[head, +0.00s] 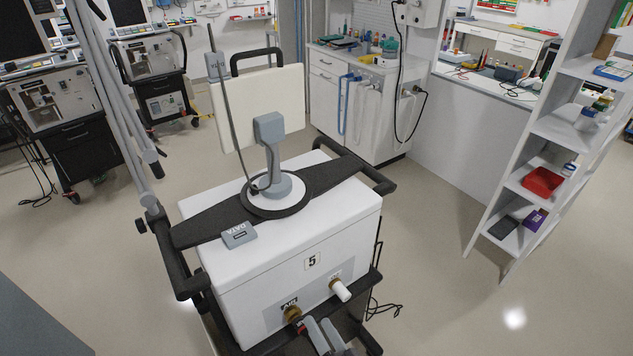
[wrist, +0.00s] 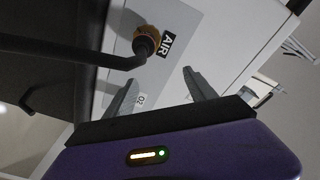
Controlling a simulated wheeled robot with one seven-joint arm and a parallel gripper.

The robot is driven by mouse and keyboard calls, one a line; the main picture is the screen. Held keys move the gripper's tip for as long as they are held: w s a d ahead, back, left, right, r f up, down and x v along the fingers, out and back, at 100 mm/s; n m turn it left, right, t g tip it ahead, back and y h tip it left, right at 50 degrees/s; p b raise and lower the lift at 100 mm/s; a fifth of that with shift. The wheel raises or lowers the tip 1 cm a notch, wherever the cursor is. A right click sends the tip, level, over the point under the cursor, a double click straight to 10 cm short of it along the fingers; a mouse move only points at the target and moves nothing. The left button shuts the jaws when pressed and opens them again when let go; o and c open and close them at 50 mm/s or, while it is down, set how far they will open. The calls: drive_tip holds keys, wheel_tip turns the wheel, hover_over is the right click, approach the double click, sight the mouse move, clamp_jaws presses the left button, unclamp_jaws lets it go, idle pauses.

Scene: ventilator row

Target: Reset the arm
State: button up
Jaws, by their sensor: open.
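My gripper (head: 320,325) is at the bottom of the head view, close to the back face of a white ventilator (head: 318,238) marked 5. In the wrist view my gripper (wrist: 160,77) has its two grey fingers spread, with nothing between them. A brass fitting (head: 292,314) with an AIR label is just left of the fingers in the head view. It also shows in the wrist view (wrist: 147,40), beyond the fingertips. A white fitting (head: 341,290) sits to its right on the same face. I cannot tell whether the fingers touch the ventilator.
A black bar or hose (wrist: 70,50) runs close to the brass fitting in the wrist view. The ventilator has black handles (head: 182,262) and a grey post (head: 270,150) on top. A shelf rack (head: 508,190) stands right. Floor (head: 440,270) between is clear.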

drive_tip(key=s+d+r+n+h, duration=0.1)
drive_tip(key=s+d+r+h, duration=0.2)
drive_tip(key=s, duration=0.9)
drive_tip(key=s+d+r+n+h, duration=0.2)
drive_tip(key=s+d+r+h, duration=0.1)
drive_tip(key=s+d+r, duration=0.6)
drive_tip(key=s+d+r+n+g+h, duration=0.1)
drive_tip(key=s+d+r+h, duration=0.2)
drive_tip(key=s+r, duration=0.9)
drive_tip(key=shift+s+d+r+n, duration=0.4)
drive_tip(key=shift+s+d, duration=1.35)
drive_tip(key=shift+d, duration=0.15)
